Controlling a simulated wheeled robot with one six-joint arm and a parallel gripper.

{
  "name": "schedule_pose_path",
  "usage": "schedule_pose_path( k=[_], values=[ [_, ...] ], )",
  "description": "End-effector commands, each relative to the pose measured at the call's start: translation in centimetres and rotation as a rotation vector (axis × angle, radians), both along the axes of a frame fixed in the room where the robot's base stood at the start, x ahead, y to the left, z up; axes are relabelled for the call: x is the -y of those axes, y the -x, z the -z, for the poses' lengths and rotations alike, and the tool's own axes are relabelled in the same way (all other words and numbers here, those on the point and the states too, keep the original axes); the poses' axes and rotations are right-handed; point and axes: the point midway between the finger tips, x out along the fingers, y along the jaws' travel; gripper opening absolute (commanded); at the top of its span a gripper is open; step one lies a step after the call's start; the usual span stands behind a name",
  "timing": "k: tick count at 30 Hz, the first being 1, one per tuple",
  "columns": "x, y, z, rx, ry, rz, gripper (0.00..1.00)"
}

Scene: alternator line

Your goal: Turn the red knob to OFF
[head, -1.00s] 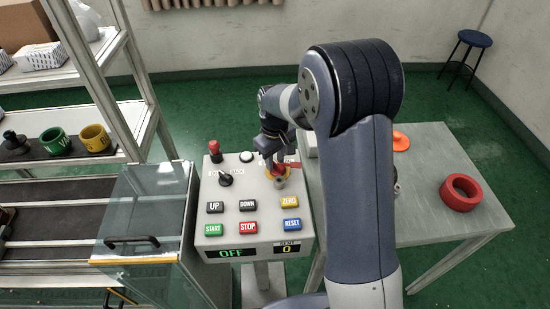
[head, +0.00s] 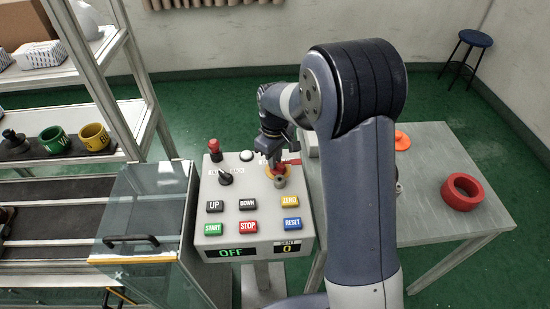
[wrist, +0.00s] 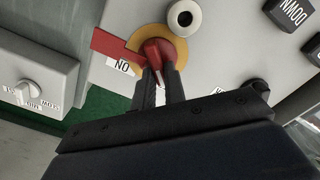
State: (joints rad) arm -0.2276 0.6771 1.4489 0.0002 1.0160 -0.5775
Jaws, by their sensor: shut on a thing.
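The red knob (wrist: 155,50) sits on a round yellow plate (wrist: 182,50) on the grey control panel (head: 207,190). A flat red piece (wrist: 112,42) reaches left from the knob in the wrist view, over the upper edge of an ON label (wrist: 121,67). My gripper (wrist: 158,68) is shut on the red knob, one dark finger on each side. In the head view my gripper (head: 275,163) comes down on the panel's upper right and hides much of the knob. No OFF label at the knob is readable.
A grey key cylinder (wrist: 184,18) stands close beside the knob. The panel also has a black lever (head: 225,178), several push buttons and a display (head: 237,252) reading OFF. A table with a red ring (head: 461,192) stands right; a glass guard (head: 150,220) stands left.

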Motion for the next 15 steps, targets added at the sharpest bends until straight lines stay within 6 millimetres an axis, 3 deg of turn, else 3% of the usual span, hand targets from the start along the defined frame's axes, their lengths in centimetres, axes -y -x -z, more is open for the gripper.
schedule_pose_path(
  k=[5, 6, 13, 15],
  values=[
    [-0.01, -0.01, -0.06, 0.001, 0.001, -0.002, 0.0],
    [-0.01, -0.01, -0.06, 0.001, 0.001, -0.002, 0.15],
    [-0.01, -0.01, -0.04, 0.001, 0.001, 0.0, 0.34],
    [-0.01, -0.01, -0.03, 0.001, 0.001, 0.0, 0.34]
  ],
)
